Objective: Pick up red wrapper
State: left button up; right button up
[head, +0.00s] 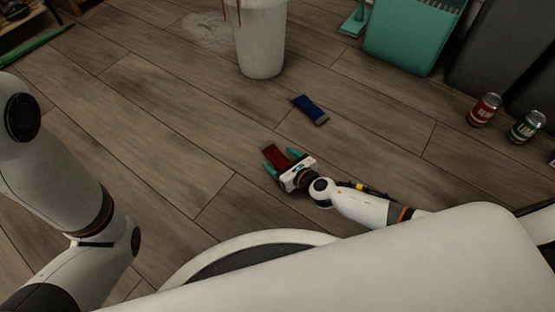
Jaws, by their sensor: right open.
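The red wrapper (275,155) is a small flat red rectangle at the middle of the head view, at floor level. My right gripper (273,161) is open, with its teal fingers on either side of the wrapper's near part. I cannot tell whether the fingers touch it. The near end of the wrapper is hidden by the gripper. My left arm shows at the left edge, but its gripper is out of view.
A blue wrapper (310,109) lies on the wooden floor (180,120) beyond the red one. A white bin (261,45) stands behind it. A teal dustpan (408,38), a red can (484,110) and a green can (525,127) are at the right. Floor left of the wrapper is clear.

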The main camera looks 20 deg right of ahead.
jog(key=shift+w, duration=0.1)
jog(key=c, duration=1.1)
